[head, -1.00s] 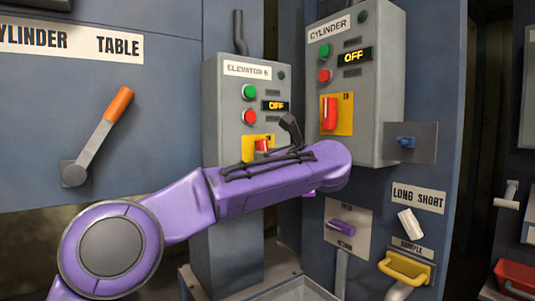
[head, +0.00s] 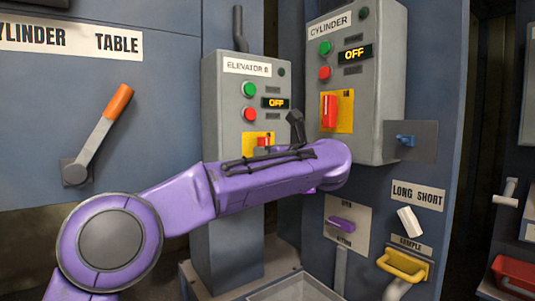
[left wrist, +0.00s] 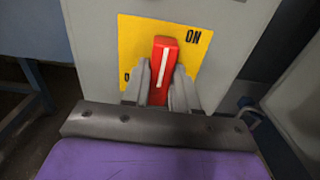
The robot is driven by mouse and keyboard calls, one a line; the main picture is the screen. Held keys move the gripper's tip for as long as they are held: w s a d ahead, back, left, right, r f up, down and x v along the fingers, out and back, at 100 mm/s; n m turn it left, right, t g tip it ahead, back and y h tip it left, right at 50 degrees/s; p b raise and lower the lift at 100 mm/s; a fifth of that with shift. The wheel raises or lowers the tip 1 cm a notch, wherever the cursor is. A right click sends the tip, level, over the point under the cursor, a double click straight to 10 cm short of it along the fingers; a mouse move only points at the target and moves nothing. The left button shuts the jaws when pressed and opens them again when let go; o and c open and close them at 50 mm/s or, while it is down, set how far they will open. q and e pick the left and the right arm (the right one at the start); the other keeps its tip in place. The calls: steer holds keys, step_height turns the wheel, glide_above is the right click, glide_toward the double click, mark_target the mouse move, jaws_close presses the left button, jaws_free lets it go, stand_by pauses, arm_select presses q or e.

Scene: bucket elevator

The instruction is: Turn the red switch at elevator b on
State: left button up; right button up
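The elevator B box (head: 212,120) stands at the centre in the head view, with its display (head: 275,104) reading OFF. Its red switch (head: 263,142) shows only partly on a yellow plate (head: 247,149), as my purple left arm covers its lower part. In the left wrist view the red switch (left wrist: 163,68) stands nearly upright, its top leaning slightly right, with ON at the plate's upper right. My left gripper (left wrist: 160,90) has a finger on each side of the switch, close against it, and looks shut on it. My right gripper is not in view.
Right of it is the cylinder box (head: 380,90), with its own red switch (head: 329,111) and an OFF display. A lever with an orange handle (head: 118,103) is at the left. A purple lever (head: 341,227) and a yellow handle (head: 402,266) sit at lower right.

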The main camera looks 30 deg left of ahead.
arm_select(q)
steer(key=o, duration=0.3)
steer(key=v, duration=1)
steer(key=shift+d, duration=0.2)
